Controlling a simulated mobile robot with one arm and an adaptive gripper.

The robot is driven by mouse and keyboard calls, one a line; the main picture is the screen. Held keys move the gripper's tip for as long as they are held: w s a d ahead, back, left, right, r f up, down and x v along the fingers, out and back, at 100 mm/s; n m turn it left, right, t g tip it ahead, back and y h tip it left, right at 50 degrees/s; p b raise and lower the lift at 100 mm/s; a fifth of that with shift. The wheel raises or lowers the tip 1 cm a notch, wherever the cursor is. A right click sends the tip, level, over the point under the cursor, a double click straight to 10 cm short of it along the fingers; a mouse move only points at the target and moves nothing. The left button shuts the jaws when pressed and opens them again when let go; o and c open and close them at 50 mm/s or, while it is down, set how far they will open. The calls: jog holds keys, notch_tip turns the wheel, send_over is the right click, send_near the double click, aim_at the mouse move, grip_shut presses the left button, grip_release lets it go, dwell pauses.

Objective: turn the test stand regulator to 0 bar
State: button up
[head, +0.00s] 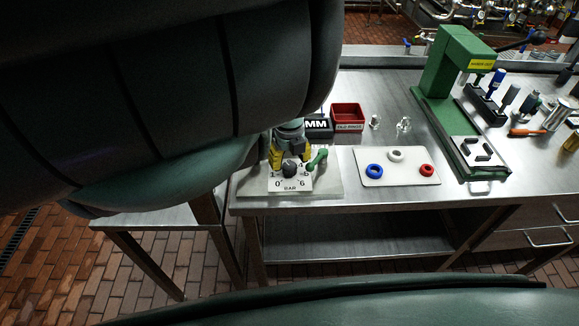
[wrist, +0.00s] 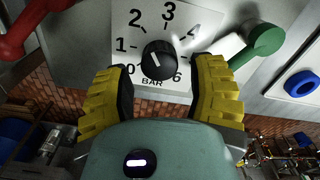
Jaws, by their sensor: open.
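The test stand regulator is a black round knob (head: 290,169) on a white dial plate (head: 290,185) marked in BAR. In the wrist view the knob (wrist: 160,61) carries a short white line that seems to point up-left, between 1 and 2; the exact reading is hard to tell. The 0 mark (wrist: 130,69) is at the lower left of the dial, partly beside a finger. My gripper (head: 291,158) has yellow fingers and is open. In the wrist view its fingers (wrist: 160,76) stand on either side of the knob's lower part, with gaps to it.
A green-handled lever (wrist: 264,40) is close to the right finger, and a red handle (wrist: 28,28) is at upper left. A white tray (head: 395,178) with blue, white and red rings lies to the right. A red bin (head: 347,117) and a green press (head: 447,75) stand behind.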

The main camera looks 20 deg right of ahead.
notch_tip(320, 180, down, 2)
jog(key=shift+f, duration=0.1)
jog(key=shift+a+f, duration=0.1)
jog(key=shift+f, duration=0.25)
jog(key=c, duration=0.9)
